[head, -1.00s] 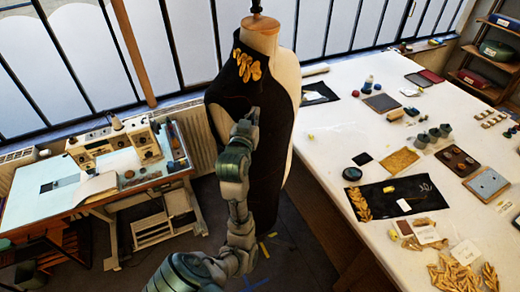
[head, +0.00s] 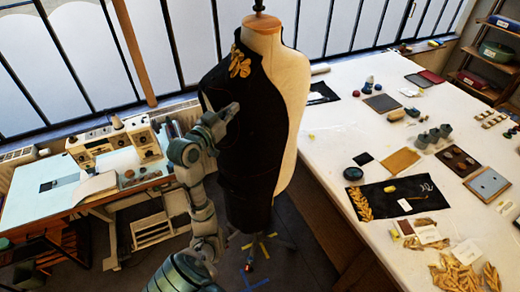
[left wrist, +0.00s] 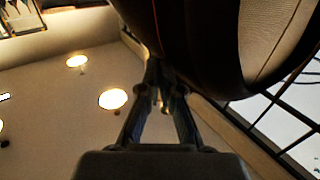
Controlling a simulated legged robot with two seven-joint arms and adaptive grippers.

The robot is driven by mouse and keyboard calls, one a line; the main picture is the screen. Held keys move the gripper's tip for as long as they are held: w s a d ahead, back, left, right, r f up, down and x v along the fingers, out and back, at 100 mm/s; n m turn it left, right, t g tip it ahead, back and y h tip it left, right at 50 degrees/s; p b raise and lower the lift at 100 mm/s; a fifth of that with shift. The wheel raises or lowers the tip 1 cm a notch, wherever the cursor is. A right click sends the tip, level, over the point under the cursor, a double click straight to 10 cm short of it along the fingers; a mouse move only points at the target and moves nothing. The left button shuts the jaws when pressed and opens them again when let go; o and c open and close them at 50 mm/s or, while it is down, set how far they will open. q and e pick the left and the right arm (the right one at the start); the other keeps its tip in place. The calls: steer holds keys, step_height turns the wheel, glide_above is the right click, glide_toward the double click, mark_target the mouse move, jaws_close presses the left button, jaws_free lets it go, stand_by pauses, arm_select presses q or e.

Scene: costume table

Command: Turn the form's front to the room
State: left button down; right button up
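The dress form (head: 292,90) stands upright between the sewing table and the white work table. It has a black half-garment (head: 255,135) on its left side and bare cream cloth on its right. Gold leaf trim (head: 240,63) sits near the neck. My left gripper (head: 230,112) is at the garment's left front, seemingly against it; exact contact is unclear. In the left wrist view, its fingers (left wrist: 158,72) converge with tips together below the form's dark curved surface (left wrist: 195,40). Nothing shows held. My right gripper is out of view.
The white work table (head: 335,140) at right carries gold leaf pieces, a black cloth panel (head: 395,197) and small tools. A sewing machine (head: 110,145) stands on the table at left. The form's stand feet (head: 262,243) rest on floor marked with tape.

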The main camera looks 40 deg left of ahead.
mark_target(201, 91)
arm_select(q)
steer(key=a, duration=0.4)
steer(key=shift+s+a+f+b, duration=0.25)
steer(key=shift+s+f+b, duration=0.05)
steer(key=shift+f+b, duration=0.05)
steer(key=shift+a+f, duration=0.15)
steer(key=shift+a, duration=0.45)
steer(key=a+b, duration=0.1)
steer(key=a, duration=0.2)
steer(key=shift+a, duration=0.15)
steer(key=shift+w+a, duration=0.1)
steer(key=shift+a, duration=0.7)
steer(key=shift+w+a+r, duration=0.15)
steer(key=shift+w+a, duration=0.1)
steer(key=shift+a, duration=0.65)
steer(key=shift+w+a+r, duration=0.15)
steer(key=shift+w+a, duration=0.05)
steer(key=shift+a, duration=0.65)
steer(key=shift+w+a+r, duration=0.15)
steer(key=shift+w+a, duration=0.1)
steer(key=shift+a, duration=0.65)
steer(key=shift+s+d, duration=0.1)
